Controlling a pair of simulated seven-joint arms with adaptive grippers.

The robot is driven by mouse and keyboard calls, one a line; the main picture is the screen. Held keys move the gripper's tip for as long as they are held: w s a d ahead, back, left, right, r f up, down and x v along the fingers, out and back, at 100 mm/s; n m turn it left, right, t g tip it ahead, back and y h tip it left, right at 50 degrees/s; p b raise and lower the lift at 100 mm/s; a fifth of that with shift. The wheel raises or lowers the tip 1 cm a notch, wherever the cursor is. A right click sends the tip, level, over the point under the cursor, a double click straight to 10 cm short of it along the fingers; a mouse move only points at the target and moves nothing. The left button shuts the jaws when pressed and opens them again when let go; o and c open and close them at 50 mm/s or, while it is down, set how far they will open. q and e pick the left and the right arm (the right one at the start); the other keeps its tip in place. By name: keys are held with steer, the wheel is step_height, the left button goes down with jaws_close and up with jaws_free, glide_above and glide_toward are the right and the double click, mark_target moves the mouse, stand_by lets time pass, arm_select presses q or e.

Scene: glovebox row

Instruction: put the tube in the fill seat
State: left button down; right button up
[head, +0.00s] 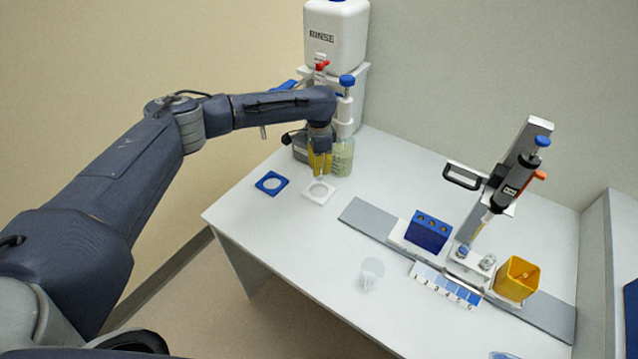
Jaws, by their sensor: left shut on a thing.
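My left gripper (320,168) points down at the back left of the white table, beside a graduated beaker. Its yellowish fingers are shut on a slim thing, which I take to be the tube; the fingers hide most of it. It is above the table, just behind a white square plate with a round recess (318,191). A grey slide rail at the right carries a white carriage with two small round seats (463,252) (487,262) below a pipette (514,182); which one is the fill seat I cannot tell. My right gripper is not in view.
The graduated beaker (342,158) stands in front of the rinse tank (337,35). A blue square plate (271,183) lies at the left. A clear cup (370,275) is at the middle front. A blue rack (428,231) and yellow bin (517,278) flank the seats.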

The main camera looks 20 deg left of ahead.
arm_select(q)
steer(key=shift+f, duration=3.55)
steer(key=c, duration=1.5)
jaws_free()
steer(key=shift+f, duration=0.15)
steer(key=shift+o, duration=0.2)
step_height(320, 180, up, 12)
steer(key=shift+w+r, duration=0.1)
steer(key=shift+r, duration=0.1)
